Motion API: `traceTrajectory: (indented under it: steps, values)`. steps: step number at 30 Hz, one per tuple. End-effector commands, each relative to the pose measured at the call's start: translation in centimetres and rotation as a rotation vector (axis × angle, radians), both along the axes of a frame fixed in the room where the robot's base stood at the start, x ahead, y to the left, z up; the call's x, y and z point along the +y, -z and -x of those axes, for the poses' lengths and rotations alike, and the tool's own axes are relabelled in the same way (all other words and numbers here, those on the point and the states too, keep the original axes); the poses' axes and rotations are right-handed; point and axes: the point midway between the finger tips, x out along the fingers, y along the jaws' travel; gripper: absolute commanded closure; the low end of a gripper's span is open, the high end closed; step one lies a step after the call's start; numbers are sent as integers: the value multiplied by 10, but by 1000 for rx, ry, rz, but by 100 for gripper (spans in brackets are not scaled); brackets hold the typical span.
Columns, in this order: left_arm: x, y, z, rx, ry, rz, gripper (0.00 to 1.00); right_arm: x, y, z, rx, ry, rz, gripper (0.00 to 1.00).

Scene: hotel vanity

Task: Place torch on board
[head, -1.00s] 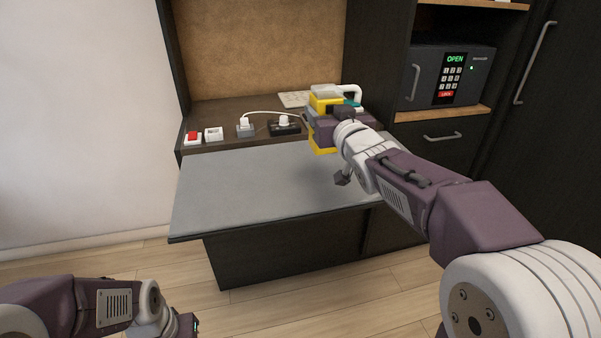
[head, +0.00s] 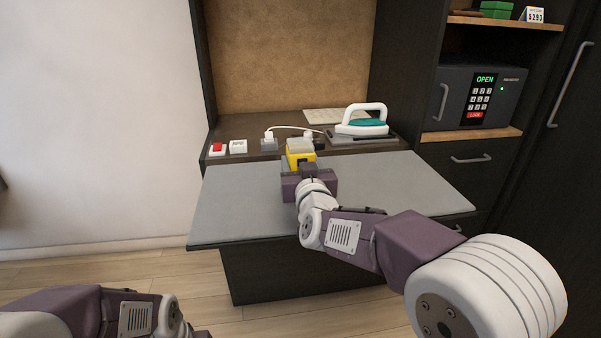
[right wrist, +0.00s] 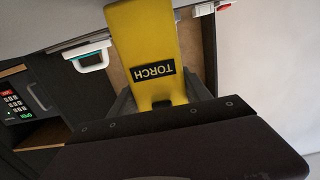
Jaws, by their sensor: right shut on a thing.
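Behind the board, a ledge holds an iron (head: 362,122), a red-button switch (head: 217,149), a white box (head: 238,147) and a plug with a cord (head: 269,139). A safe (head: 481,97) reading OPEN stands at right. The board's left part is clear.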

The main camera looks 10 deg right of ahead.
Motion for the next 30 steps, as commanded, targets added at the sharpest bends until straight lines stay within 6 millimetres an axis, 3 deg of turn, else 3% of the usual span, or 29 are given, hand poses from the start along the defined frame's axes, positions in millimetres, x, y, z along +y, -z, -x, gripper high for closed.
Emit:
traceTrajectory:
  steps: [1, 12, 13, 15, 26, 30]
  values:
    - [0, 11, 0, 0, 0, 0, 64, 0, 15, 0, 0, 1, 1, 100]
    - [0, 12, 0, 0, 0, 0, 64, 0, 17, 0, -1, 0, -1, 100]
    - [0, 11, 0, 0, 0, 0, 64, 0, 17, 0, 1, 0, 0, 38]
    - [0, 10, 0, 0, 0, 0, 64, 0, 16, 0, 1, 0, 0, 22]
    - [0, 4, 0, 0, 0, 0, 64, 0, 9, 0, 0, 0, 0, 22]
    - [0, 3, 0, 0, 0, 0, 64, 0, 8, 24, -2, -3, 0, 22]
